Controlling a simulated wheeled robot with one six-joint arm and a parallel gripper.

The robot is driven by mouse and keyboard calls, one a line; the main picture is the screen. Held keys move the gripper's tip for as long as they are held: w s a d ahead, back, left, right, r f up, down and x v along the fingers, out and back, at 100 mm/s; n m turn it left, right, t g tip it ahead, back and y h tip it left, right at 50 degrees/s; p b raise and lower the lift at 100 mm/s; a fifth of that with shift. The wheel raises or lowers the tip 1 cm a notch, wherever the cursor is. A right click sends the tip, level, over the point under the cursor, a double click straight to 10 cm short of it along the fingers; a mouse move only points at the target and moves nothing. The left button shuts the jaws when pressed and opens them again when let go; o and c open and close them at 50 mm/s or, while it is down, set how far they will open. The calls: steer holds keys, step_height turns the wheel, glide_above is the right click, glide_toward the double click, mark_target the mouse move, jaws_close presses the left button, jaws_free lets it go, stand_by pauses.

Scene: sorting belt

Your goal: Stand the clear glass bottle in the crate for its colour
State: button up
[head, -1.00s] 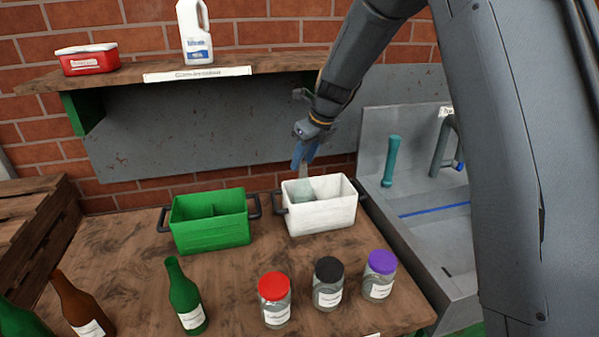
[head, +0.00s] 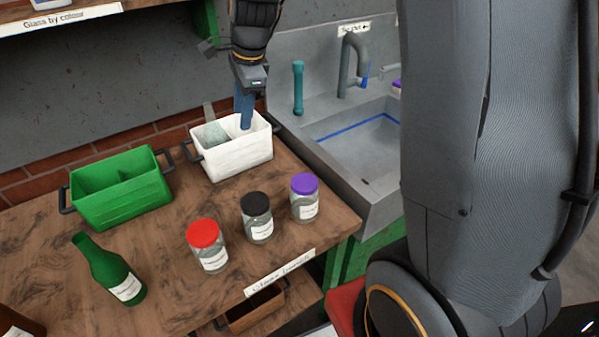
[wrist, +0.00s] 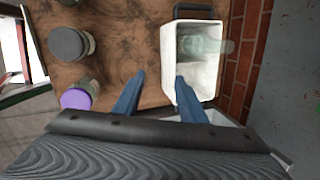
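The clear glass bottle (head: 211,134) stands in the left part of the white crate (head: 238,160), looking about upright, its neck above the rim. The wrist view also shows the bottle (wrist: 200,45) at the far end of the white crate (wrist: 207,83), its neck over the wall-side rim. My gripper (head: 245,122) is right of the bottle and apart from it, with its blue fingers over the crate's right part. In the wrist view my gripper (wrist: 159,78) is open and empty, one finger over the crate and one over the table side.
A green crate (head: 122,203) stands left of the white one. Jars with red (head: 203,233), black (head: 256,203) and purple (head: 304,184) lids and a green bottle (head: 108,270) stand in front. A sink (head: 365,150) is at the right; the wall is close behind.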

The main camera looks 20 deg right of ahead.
steer(key=s+d+f+n, duration=0.3)
steer(key=s+n, duration=0.5)
steer(key=s, duration=0.2)
steer(key=s+d+f+n+g+h, duration=0.1)
steer(key=s+d+f+n, duration=0.2)
steer(key=s+n, duration=0.6)
steer(key=shift+s+d+n+h, duration=0.3)
steer(key=shift+s+d, duration=0.1)
steer(key=shift+s, duration=0.65)
steer(key=shift+f, duration=0.2)
